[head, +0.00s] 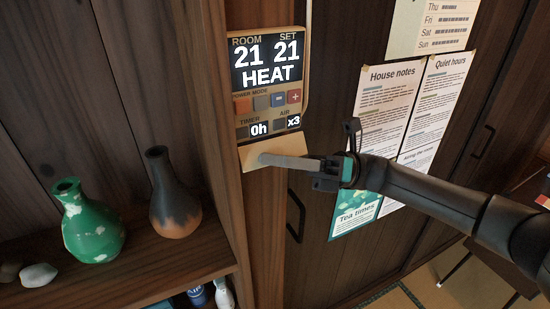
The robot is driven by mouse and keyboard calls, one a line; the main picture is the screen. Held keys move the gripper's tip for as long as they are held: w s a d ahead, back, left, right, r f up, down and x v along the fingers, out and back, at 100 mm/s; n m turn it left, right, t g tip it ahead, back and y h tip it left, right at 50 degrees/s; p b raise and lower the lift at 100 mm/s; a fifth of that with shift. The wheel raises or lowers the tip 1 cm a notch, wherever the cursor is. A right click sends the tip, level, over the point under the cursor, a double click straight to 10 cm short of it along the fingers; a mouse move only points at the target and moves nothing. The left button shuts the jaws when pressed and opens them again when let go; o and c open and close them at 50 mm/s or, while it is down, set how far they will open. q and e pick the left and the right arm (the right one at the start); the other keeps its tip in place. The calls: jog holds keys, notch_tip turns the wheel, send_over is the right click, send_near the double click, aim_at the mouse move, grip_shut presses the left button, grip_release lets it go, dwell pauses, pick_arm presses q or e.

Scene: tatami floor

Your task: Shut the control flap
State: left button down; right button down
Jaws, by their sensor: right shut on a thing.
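The control panel (266,85) is a tan wall unit on a wooden post. Its lit display reads ROOM 21, SET 21 and HEAT. Buttons and the readings 0h and x3 show below. The cream control flap (256,151) is at the panel's lower edge, swung down and out, so the buttons are uncovered. My right gripper (268,159) reaches in from the right, its long grey finger lying over the flap. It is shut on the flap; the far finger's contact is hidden. My left gripper is not in view.
A wooden shelf (130,270) at left holds a green vase (92,232), a dark vase with an orange base (174,200) and pale stones (38,275). Posted notes (385,100) and a Tea times sheet (356,215) hang on the dark panels behind my right arm.

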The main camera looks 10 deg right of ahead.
jog(key=m+t+p, duration=0.1)
jog(key=m, duration=0.1)
jog(key=m+p, duration=0.2)
jog(key=s+r+m+t+h+p, duration=0.1)
jog(key=m, duration=0.1)
jog(key=shift+s+d+t+p, duration=0.1)
jog(key=shift+d+t+p, duration=0.15)
jog(key=shift+t+p, duration=0.05)
jog(key=shift+s+m+t+h+p, duration=0.15)
jog(key=shift+m+h+p, duration=0.1)
jog(key=shift+m+p, duration=0.35)
jog(key=shift+s+m+t+h+p, duration=0.15)
jog(key=shift+m+h+p, duration=0.2)
jog(key=shift+m, duration=0.45)
jog(key=shift+w, duration=0.1)
jog(key=c, duration=0.9)
grip_release()
jog(key=shift+r, duration=0.1)
jog(key=shift+d, duration=0.15)
